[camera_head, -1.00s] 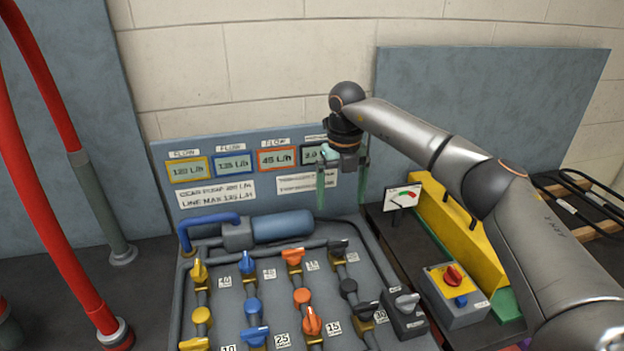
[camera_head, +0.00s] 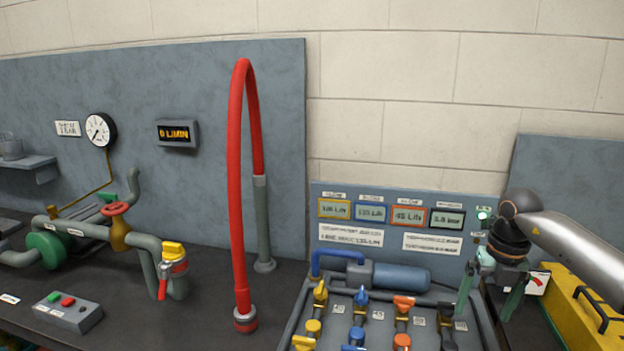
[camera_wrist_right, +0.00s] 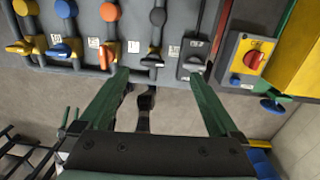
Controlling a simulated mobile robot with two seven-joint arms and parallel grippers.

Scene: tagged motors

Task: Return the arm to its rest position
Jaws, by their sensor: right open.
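My right arm reaches in from the right edge of the head view. Its gripper (camera_head: 489,298) hangs fingers-down at the right side of the valve panel, in front of the display board (camera_head: 330,237). In the right wrist view the two green fingers of this gripper (camera_wrist_right: 160,78) are spread wide with nothing between them. The panel's levers lie beyond the fingertips, among them an orange lever (camera_wrist_right: 103,52) and a dark lever (camera_wrist_right: 152,60). My left gripper shows in neither view.
A yellow block (camera_head: 580,310) stands right of the panel, below my arm. Pipes, a gauge (camera_head: 100,130) and a button box (camera_head: 68,312) are farther left.

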